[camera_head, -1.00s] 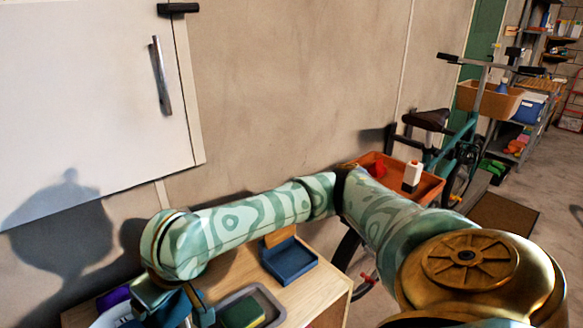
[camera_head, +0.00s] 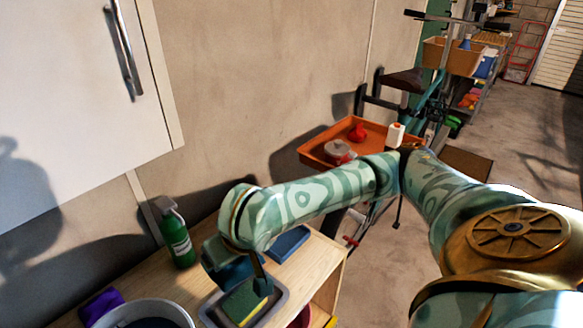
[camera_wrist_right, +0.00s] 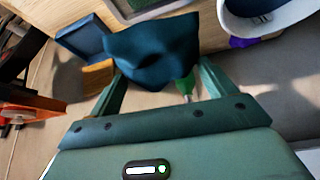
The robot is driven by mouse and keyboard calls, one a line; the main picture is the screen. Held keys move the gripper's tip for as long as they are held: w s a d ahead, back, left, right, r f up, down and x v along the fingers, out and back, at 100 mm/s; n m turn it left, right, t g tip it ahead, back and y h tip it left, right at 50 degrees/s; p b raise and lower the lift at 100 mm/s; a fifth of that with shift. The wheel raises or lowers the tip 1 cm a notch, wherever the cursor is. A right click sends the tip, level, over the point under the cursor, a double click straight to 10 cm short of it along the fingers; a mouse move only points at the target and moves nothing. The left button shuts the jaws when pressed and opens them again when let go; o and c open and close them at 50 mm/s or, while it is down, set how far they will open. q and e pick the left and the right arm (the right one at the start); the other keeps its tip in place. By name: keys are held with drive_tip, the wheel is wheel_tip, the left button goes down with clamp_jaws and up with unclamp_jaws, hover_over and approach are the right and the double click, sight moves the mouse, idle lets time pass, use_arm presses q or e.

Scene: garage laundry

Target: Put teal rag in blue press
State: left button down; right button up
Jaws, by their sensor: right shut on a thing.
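The teal rag (camera_wrist_right: 152,48) hangs dark and creased between the fingertips of my right gripper (camera_wrist_right: 160,75) in the right wrist view. My right gripper (camera_head: 245,272) is shut on it. In the head view, the rag (camera_head: 232,271) is partly hidden by my wrist, above the grey tray. The blue press (camera_head: 288,243) lies on the bench just right of and behind the gripper, partly covered by my forearm. The press (camera_wrist_right: 80,40) also shows left of the rag in the wrist view, apart from or partly behind it. My left gripper is out of view.
A grey tray (camera_head: 279,306) holds a green and yellow sponge (camera_head: 244,302). A green spray bottle (camera_head: 178,240) stands at the wall. A pale bucket (camera_head: 180,313) and a purple cloth (camera_head: 101,306) are at the left. An orange tray (camera_head: 318,146) lies beyond the bench.

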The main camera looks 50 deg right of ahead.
drive_tip(key=s+d+f+m+h+p, duration=0.1)
drive_tip(key=s+d+f+m+p, duration=0.2)
drive_tip(key=s+d+f, duration=1.45)
drive_tip(key=n+y+b, duration=0.2)
drive_tip(key=n+b, duration=0.2)
drive_tip(key=b, duration=0.1)
approach(282, 238)
drive_tip(key=shift+w+f, duration=0.25)
drive_tip(key=shift+f, duration=0.9)
drive_tip(key=shift+w, duration=0.6)
drive_tip(key=w+b, duration=0.1)
drive_tip(key=w, duration=0.2)
drive_tip(key=shift+w+a+f+b, duration=0.15)
drive_tip(key=shift+w+b, duration=0.25)
drive_tip(key=shift+s+f, duration=0.1)
drive_tip(key=shift+f, duration=0.5)
drive_tip(key=shift+s+r, duration=0.1)
drive_tip(key=o, duration=0.8)
